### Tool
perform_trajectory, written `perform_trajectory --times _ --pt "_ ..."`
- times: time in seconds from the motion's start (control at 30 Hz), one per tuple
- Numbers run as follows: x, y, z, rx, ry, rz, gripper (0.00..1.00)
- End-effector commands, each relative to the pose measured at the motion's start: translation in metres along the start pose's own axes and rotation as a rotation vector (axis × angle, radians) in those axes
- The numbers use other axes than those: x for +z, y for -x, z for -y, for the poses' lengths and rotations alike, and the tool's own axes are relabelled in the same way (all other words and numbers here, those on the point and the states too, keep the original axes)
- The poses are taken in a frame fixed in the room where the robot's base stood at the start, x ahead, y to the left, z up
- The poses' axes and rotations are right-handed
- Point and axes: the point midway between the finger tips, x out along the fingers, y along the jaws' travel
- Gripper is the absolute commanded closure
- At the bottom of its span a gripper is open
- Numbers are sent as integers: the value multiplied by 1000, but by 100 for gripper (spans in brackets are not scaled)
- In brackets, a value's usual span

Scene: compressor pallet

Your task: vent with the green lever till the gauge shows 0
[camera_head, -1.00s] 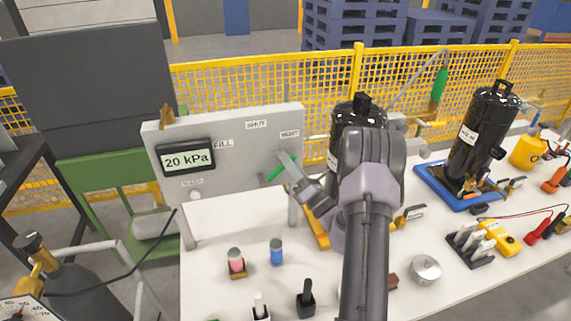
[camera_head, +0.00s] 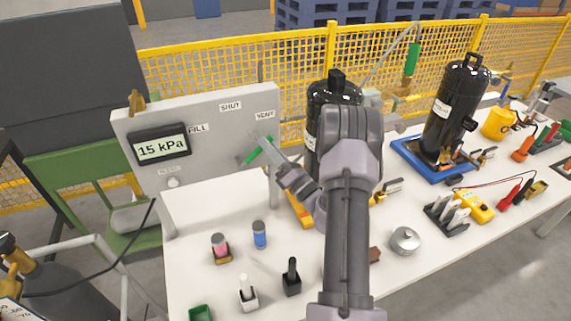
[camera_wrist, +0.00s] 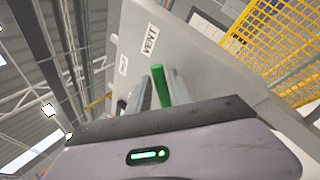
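The gauge (camera_head: 161,148) on the grey panel (camera_head: 215,165) reads 15 kPa. The green lever (camera_head: 257,152) slants on the right part of the panel, below the VENT label (camera_head: 265,114). My gripper (camera_head: 272,158) is at the lever, reaching in from the right. In the wrist view the green lever (camera_wrist: 160,86) stands between the two fingers of my gripper (camera_wrist: 160,90), which look closed on it. The lever's pivot is hard to make out behind the fingers. The wrist view also shows the VENT label (camera_wrist: 150,40) beyond the fingers.
A black compressor (camera_head: 322,100) stands behind my arm, and another (camera_head: 455,105) sits in a blue tray (camera_head: 405,150) to the right. Small bottles, including a blue one (camera_head: 259,235), stand on the white table (camera_head: 205,275) below the panel. A yellow mesh fence (camera_head: 220,62) runs behind.

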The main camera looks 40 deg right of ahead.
Motion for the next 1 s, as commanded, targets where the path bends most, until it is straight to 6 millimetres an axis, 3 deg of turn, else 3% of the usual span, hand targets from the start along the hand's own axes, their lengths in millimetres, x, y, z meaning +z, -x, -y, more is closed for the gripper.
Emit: perform_trajectory --times 0.4,0.5,0.7,1.0 --pt "0 122 4 -9 -2 7 75" --pt "0 143 2 -7 -1 6 75" --pt "0 160 0 -3 1 3 75" --pt "0 160 0 -2 0 2 75"
